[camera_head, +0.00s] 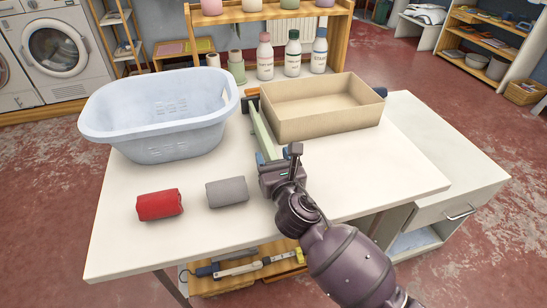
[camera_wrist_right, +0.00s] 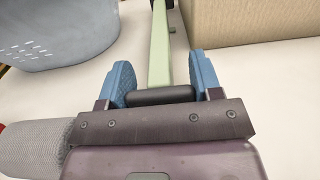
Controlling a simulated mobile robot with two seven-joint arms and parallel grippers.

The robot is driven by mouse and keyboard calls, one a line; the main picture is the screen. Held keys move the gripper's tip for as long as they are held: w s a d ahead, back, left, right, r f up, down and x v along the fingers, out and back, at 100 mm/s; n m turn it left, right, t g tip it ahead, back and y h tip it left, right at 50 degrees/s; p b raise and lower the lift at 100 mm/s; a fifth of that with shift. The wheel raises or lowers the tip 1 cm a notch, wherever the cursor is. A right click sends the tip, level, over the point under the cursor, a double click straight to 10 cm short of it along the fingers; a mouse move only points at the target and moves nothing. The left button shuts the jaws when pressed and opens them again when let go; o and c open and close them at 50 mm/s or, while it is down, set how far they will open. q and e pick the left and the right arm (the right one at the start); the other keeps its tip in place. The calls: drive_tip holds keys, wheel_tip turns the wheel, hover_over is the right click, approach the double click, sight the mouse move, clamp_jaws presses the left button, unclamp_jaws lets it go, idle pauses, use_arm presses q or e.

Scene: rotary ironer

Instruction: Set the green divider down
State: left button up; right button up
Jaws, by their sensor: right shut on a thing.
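The green divider (camera_head: 262,130) is a long, narrow pale-green bar between the basket and the cardboard box, pointing away from me. Its green bar also shows in the right wrist view (camera_wrist_right: 159,48). My right gripper (camera_head: 271,162) is at its near end, low over the white table. In the wrist view, the blue fingers (camera_wrist_right: 163,92) are shut on a dark crosspiece at the divider's near end. I cannot tell whether the divider touches the table. My left gripper is not in view.
A pale blue basket (camera_head: 165,125) stands left and an open cardboard box (camera_head: 325,118) right, close beside the divider. A red roll (camera_head: 159,205) and a grey roll (camera_head: 227,192) lie near the front. The white table (camera_head: 130,247) is clear at front left.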

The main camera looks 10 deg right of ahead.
drive_tip(key=o, duration=1)
drive_tip(key=shift+o, duration=0.2)
